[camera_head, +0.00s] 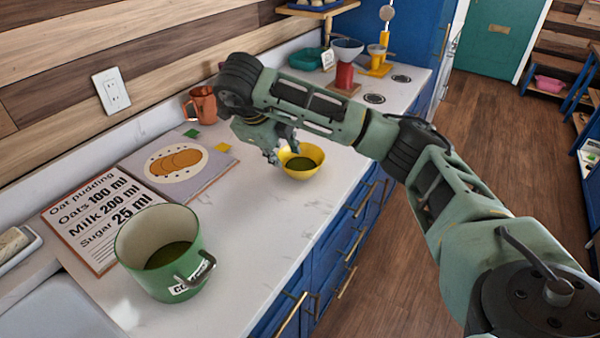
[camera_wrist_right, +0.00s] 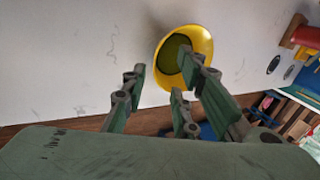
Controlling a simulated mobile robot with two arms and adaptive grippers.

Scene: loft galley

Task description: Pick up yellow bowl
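The yellow bowl (camera_head: 316,153) stands upright on the white counter near its front edge, with something dark green inside. My right gripper (camera_head: 283,153) is just above and left of the bowl in the head view, pointing down. In the right wrist view the bowl (camera_wrist_right: 203,44) lies beyond the fingertips, and one finger overlaps part of it. Whether a finger touches the rim I cannot tell. My left gripper is not in view.
A green pot (camera_head: 135,240) stands nearer on the counter (camera_head: 245,225). A recipe board (camera_head: 90,218), a picture board (camera_head: 205,170) and a copper mug (camera_head: 203,104) are to the left. A red stand with a funnel (camera_head: 345,75) is behind. The counter left of the bowl is clear.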

